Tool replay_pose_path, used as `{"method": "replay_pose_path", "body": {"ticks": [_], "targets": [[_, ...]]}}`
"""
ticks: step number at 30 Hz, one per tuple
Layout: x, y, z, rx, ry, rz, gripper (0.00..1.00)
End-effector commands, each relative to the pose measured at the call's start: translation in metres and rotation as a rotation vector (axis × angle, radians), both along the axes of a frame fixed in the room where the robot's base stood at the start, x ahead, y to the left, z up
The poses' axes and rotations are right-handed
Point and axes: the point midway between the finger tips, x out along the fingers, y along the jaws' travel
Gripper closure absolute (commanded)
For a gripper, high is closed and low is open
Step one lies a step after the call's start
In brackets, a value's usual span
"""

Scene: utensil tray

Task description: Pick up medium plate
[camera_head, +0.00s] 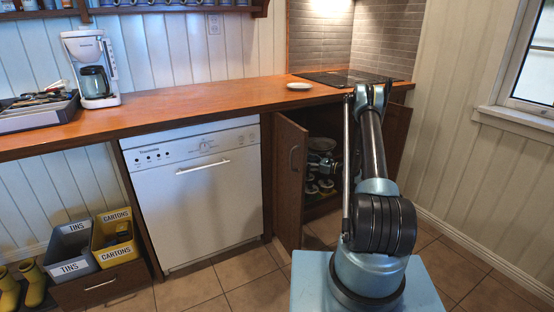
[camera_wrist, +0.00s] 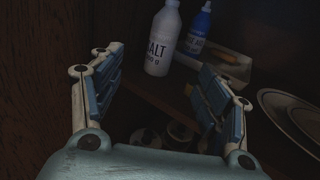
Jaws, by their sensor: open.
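My gripper (camera_wrist: 161,60) is open and empty inside the dark cabinet. In the head view, my gripper (camera_head: 329,168) is at the open cabinet doorway, partly hidden by my arm. I cannot tell which is the medium plate. A small white dish (camera_head: 300,86) lies on the counter.
A white salt bottle (camera_wrist: 163,40) and a blue bottle (camera_wrist: 199,28) stand ahead between and beyond the fingers. Small round items (camera_wrist: 180,133) are lower down. The open cabinet door (camera_head: 290,180) is left of my arm, and the wooden counter (camera_head: 230,94) is above.

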Motion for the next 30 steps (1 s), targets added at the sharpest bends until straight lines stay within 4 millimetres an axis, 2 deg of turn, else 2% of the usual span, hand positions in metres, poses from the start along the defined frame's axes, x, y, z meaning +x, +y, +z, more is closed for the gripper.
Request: {"method": "replay_pose_path", "body": {"ticks": [5, 18, 23, 30], "targets": [[0.007, 0.021, -0.001, 0.004, 0.003, 0.004, 0.31], [0.036, 0.091, -0.001, 0.003, 0.002, 0.003, 0.31], [0.044, 0.108, -0.001, 0.003, 0.002, 0.002, 0.31], [0.049, 0.116, 0.000, 0.003, 0.002, 0.000, 0.31]]}}
